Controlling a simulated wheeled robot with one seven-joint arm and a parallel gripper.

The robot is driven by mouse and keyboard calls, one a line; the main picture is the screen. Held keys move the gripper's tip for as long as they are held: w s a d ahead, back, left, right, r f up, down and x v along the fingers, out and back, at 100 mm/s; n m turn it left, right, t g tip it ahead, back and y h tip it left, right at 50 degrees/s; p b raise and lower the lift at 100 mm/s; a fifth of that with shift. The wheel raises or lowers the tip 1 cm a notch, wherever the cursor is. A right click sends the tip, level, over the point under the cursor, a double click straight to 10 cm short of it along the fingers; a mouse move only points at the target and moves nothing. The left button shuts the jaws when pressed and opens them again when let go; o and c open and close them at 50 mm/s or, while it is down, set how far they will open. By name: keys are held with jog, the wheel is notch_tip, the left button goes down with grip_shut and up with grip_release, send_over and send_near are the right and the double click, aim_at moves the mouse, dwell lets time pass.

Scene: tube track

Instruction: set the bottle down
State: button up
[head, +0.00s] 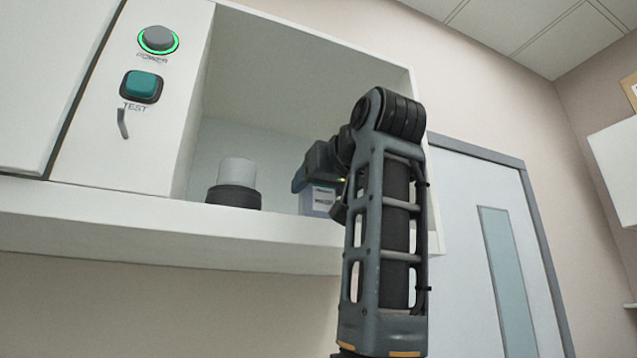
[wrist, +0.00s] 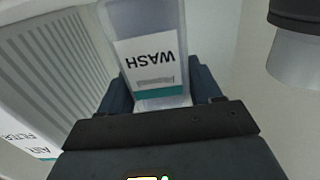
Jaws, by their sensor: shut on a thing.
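A pale translucent bottle (wrist: 148,55) with a white WASH label and a teal band is between the fingers of my gripper (wrist: 160,88) in the wrist view, where the label appears upside down. In the head view the bottle (head: 319,200) is inside the open bay of the white cabinet (head: 265,228), near its right side. My gripper (head: 318,175) is shut on its upper part there. The bottle looks about upright and close to the bay floor. The front edge cuts off its base, so I cannot tell whether it touches the floor.
A white cylinder on a black base (head: 235,185) stands in the bay left of the bottle. A ribbed panel (wrist: 55,55) and an AIR FILTER label (wrist: 25,140) are on the other side. A POWER button (head: 158,39) and teal TEST button (head: 141,86) sit on the cabinet's front.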

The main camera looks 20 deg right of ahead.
jog(key=shift+f, duration=0.15)
jog(key=o, duration=1.2)
jog(key=shift+o, duration=0.2)
jog(key=s+b, duration=0.3)
jog(key=s, duration=0.9)
